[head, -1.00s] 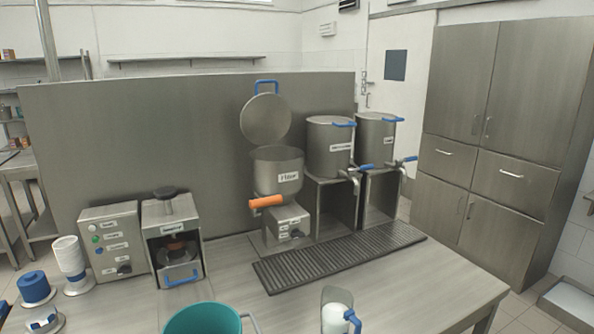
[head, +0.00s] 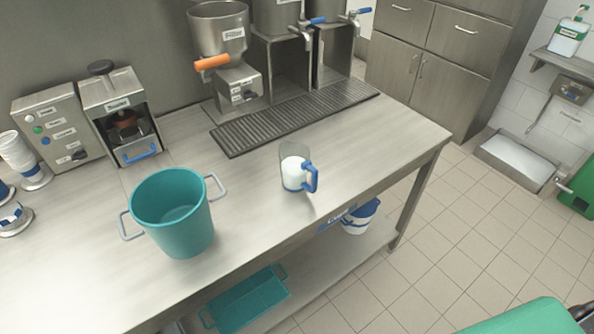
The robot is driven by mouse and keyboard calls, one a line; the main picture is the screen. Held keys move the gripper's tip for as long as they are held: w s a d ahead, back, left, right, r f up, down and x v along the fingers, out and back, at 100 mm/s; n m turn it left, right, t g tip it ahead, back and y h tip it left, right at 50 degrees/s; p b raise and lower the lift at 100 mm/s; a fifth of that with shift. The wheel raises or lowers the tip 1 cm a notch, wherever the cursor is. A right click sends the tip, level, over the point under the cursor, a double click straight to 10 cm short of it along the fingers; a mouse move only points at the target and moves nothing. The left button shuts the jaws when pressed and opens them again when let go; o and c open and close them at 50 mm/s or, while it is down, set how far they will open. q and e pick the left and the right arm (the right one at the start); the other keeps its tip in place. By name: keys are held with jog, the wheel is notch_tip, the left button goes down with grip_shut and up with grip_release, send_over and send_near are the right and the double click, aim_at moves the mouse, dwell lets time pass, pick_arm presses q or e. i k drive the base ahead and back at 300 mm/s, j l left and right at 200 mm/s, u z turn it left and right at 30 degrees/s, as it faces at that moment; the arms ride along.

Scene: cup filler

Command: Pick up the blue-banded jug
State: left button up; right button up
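A clear jug (head: 296,170) with white contents, a blue handle and blue near its base stands upright on the steel counter (head: 330,160), right of the middle of the head view. Its handle is on its right side, turned toward the front. Neither of my grippers shows in the head view, and nothing touches the jug.
A teal bucket (head: 172,212) with two side handles stands left of the jug. Behind are a drip grate (head: 290,118) and a filter hopper (head: 218,35). Below the counter are a teal tray (head: 247,300) and a white-and-blue bucket (head: 360,217). Counter space around the jug is clear.

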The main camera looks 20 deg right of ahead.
aim_at(295, 163)
jog(key=j+z, duration=0.1)
jog(key=j, duration=0.35)
jog(key=k+j, duration=0.15)
jog(key=j, duration=0.35)
jog(key=j+z, duration=0.15)
jog(key=j, duration=0.3)
jog(key=k+j, duration=0.15)
jog(key=j, duration=0.3)
jog(key=z, duration=0.05)
